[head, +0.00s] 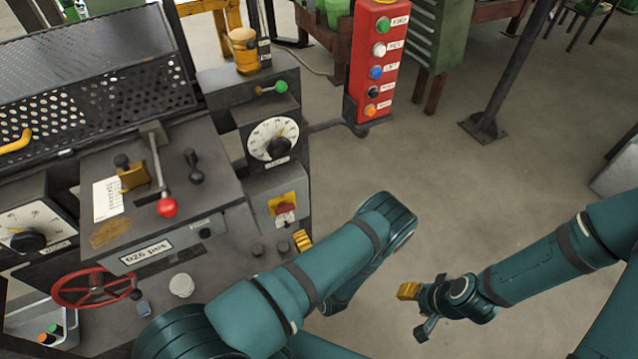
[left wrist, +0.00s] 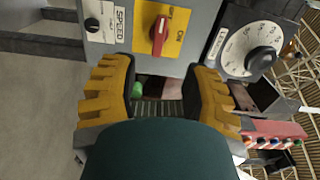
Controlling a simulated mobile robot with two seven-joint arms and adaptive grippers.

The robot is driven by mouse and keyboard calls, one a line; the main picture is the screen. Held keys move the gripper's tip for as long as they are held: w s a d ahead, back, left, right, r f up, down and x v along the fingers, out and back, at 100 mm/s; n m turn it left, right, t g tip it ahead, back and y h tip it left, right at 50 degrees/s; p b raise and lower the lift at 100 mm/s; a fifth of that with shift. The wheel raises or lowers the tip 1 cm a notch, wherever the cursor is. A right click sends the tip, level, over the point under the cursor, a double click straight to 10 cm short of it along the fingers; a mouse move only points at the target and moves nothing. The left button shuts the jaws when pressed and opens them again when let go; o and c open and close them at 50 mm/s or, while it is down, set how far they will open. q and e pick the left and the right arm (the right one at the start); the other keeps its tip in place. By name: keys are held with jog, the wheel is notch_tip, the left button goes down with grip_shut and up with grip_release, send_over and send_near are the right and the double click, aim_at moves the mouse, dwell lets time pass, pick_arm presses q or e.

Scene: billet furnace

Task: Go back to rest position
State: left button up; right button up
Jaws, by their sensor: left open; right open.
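My left gripper (head: 302,240) is mostly hidden behind my own arm in the head view; one yellow fingertip shows near the machine's right end. In the left wrist view its two yellow fingers (left wrist: 162,78) are spread apart with nothing between them. A red rotary switch on a yellow plate (left wrist: 160,32) lies beyond the fingers; the same switch shows in the head view (head: 285,207). I cannot tell the exact gap. My right gripper (head: 416,310) is open and empty above bare floor, right of the machine.
The machine console carries a red-knobbed lever (head: 167,207), a red handwheel (head: 95,286) and a white dial (head: 272,139). A red button post (head: 377,65) stands behind. A dark pillar (head: 510,70) stands at the back right. The floor (head: 460,190) between is clear.

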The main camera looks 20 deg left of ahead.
pick_arm(q)
jog(key=s+a+n+g, duration=0.4)
jog(key=s+g, duration=0.7)
jog(key=g, duration=0.1)
jog(key=s+d+n+g+h, duration=0.2)
jog(key=s+d+g+h, duration=0.5)
jog(key=s+d+h, duration=0.15)
jog(key=w+d+r+n+t+h, duration=0.2)
jog(key=w+d+r+t+h, duration=0.15)
jog(key=d+h, duration=0.5)
jog(key=w+r+n+t, duration=0.1)
jog(key=w+r+t, duration=0.4)
jog(key=w+r, duration=0.1)
jog(key=shift+w+r+n+t+h, duration=0.15)
jog(key=shift+w+n+t+h, duration=0.2)
jog(key=shift+w, duration=0.4)
